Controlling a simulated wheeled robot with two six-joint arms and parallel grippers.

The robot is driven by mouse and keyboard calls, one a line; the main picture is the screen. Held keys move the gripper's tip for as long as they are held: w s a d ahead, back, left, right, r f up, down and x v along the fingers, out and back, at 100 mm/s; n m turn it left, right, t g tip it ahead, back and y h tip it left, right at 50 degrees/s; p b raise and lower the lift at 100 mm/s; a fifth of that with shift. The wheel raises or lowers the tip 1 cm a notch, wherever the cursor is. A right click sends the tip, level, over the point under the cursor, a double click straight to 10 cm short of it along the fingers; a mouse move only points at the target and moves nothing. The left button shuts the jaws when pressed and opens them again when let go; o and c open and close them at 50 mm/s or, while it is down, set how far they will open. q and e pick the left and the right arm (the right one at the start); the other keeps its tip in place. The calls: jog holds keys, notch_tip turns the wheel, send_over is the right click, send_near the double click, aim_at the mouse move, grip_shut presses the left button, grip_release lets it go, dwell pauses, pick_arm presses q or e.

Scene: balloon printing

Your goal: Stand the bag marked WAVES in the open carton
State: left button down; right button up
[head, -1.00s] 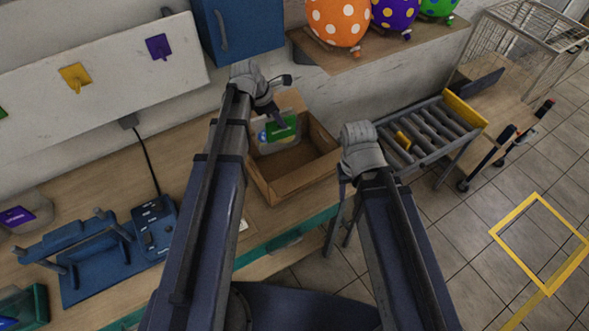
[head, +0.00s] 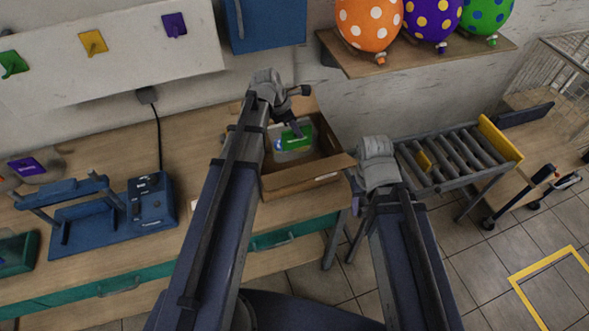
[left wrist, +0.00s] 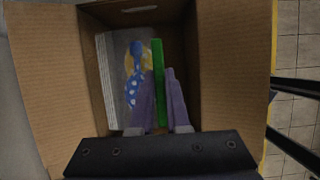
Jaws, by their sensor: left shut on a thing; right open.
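The open carton (head: 300,181) stands on the workbench, its flaps spread. A clear bag (head: 286,153) with a green header is inside its walls; the header's white print is too small to read. My left gripper (head: 304,138) is shut on the green header from above. In the left wrist view, the fingers (left wrist: 160,88) pinch the header (left wrist: 158,60), seen edge-on. A blue dotted balloon and something yellow show in the bag (left wrist: 132,80). Whether the bag touches the carton floor cannot be told. My right gripper (head: 356,192) is open and empty, right of the carton.
A roller conveyor (head: 455,160) stands to the right. A blue machine (head: 150,203) and a blue stand (head: 70,200) are on the bench at left. Dotted balloons (head: 369,22) sit on a wall shelf (head: 400,55). A blue cabinet (head: 265,25) hangs behind the carton.

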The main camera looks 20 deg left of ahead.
aim_at(294, 148)
pick_arm(q)
jog(key=shift+a+f, duration=0.15)
jog(key=shift+f, duration=0.15)
notch_tip(294, 148, down, 10)
jog(key=b, duration=0.9)
jog(key=shift+r+b, duration=0.25)
jog(key=shift+b, duration=0.15)
jog(key=shift+f, duration=0.1)
jog(key=c, duration=0.9)
grip_release()
